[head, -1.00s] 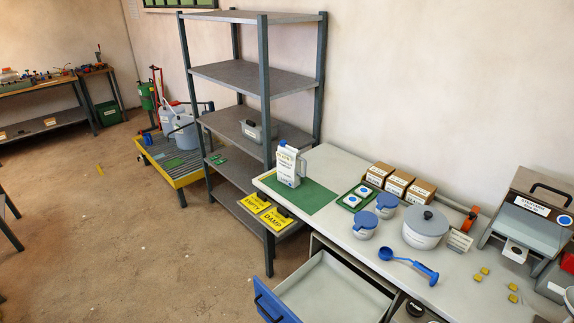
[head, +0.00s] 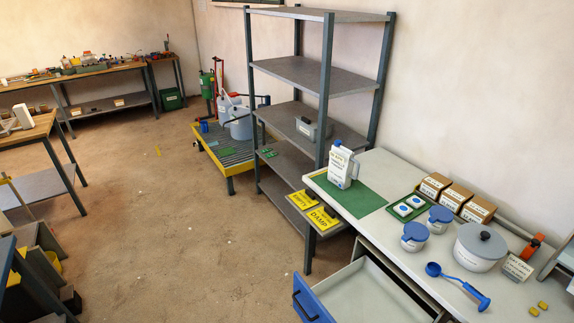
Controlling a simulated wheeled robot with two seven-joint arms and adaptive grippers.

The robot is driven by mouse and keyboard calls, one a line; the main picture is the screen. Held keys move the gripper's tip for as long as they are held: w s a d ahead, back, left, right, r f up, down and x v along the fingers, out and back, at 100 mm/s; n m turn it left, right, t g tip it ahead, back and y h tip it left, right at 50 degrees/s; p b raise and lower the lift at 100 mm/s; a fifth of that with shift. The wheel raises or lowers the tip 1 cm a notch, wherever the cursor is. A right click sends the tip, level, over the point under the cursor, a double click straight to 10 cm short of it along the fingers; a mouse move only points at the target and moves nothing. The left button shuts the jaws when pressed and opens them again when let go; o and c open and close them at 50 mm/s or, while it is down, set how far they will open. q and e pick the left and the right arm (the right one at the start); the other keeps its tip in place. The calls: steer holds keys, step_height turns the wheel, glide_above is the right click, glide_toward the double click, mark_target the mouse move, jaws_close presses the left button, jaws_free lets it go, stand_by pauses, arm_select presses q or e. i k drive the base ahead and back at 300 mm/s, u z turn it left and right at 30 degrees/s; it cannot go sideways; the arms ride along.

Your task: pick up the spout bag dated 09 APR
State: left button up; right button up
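I see no other thing that is clearly a spout bag. Neither of my grippers is in view.
The grey-white table (head: 395,240) holds blue-lidded tubs (head: 414,236), a lidded pot (head: 480,247), a blue scoop (head: 458,287) and small boxes (head: 435,186). A drawer (head: 365,290) stands open in front. A shelf rack (head: 327,110) stands behind. The floor (head: 170,220) at left is clear.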

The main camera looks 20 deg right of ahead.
mark_target(342, 160)
steer(key=u, duration=0.75)
steer(key=i, duration=1.7)
steer(key=z, duration=3.5)
